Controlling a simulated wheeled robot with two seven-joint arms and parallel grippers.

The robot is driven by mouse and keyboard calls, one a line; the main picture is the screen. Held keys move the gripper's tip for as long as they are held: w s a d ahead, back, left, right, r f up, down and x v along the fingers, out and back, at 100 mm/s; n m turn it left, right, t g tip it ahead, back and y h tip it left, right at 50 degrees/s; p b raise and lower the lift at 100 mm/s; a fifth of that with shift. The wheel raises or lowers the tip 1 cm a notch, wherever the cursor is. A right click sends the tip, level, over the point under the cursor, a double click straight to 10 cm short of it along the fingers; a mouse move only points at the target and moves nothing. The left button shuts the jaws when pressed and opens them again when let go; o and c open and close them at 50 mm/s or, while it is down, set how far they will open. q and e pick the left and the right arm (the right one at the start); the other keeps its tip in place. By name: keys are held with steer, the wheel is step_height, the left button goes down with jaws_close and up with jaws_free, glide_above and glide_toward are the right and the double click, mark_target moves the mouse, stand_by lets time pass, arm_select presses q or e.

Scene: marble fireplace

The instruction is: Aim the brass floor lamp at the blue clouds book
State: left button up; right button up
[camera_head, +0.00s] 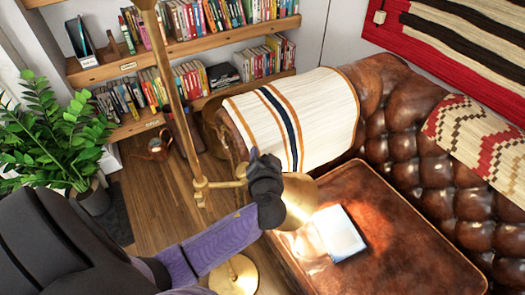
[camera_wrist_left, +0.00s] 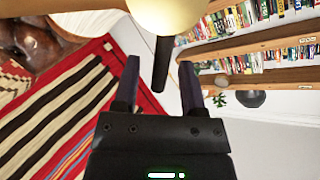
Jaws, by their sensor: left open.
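The brass floor lamp (camera_head: 179,95) stands in front of the sofa, its round base (camera_head: 236,276) on the floor. Its brass shade (camera_head: 299,198) hangs over the sofa seat, beside my left gripper (camera_head: 265,172). The blue clouds book (camera_head: 342,234), pale blue-white, lies flat on the leather seat. Bright light falls on the book and the seat at its left edge. In the left wrist view my left gripper (camera_wrist_left: 158,76) is open. A dark rod (camera_wrist_left: 162,62) below the shade (camera_wrist_left: 168,12) shows between its fingertips; I cannot tell whether they touch it. My right gripper is out of view.
The brown leather sofa (camera_head: 395,262) carries a striped cream throw (camera_head: 320,105) on its arm and a patterned blanket (camera_head: 480,145). Bookshelves (camera_head: 190,45) stand behind. A potted plant (camera_head: 50,140) is at left. Wooden floor (camera_head: 150,205) shows between plant and lamp.

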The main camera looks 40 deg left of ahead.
arm_select(q)
steer(key=p+v, duration=0.1)
steer(key=v, duration=0.9)
steer(key=shift+p, duration=0.4)
steer(key=shift+a, duration=0.1)
steer(key=s+d+f+m+g+h, duration=0.1)
steer(key=s+f+m+g+h, duration=0.2)
steer(key=f, duration=0.8)
steer(key=s+d+f+m+g+h, duration=0.1)
steer(key=s+f+m+g+h, duration=0.3)
steer(key=f, duration=0.6)
steer(key=s+f+n+g, duration=0.1)
steer(key=s+f, duration=0.3)
steer(key=s, duration=0.3)
steer(key=s+f+n+g+h, duration=0.1)
steer(key=s+f, duration=0.3)
steer(key=s, duration=0.4)
steer(key=s+f+n+g+h, duration=0.1)
steer(key=s+f, duration=0.3)
steer(key=s, duration=0.4)
steer(key=shift+n+g, duration=0.4)
steer(key=shift+n, duration=0.2)
steer(key=shift+s+d, duration=0.1)
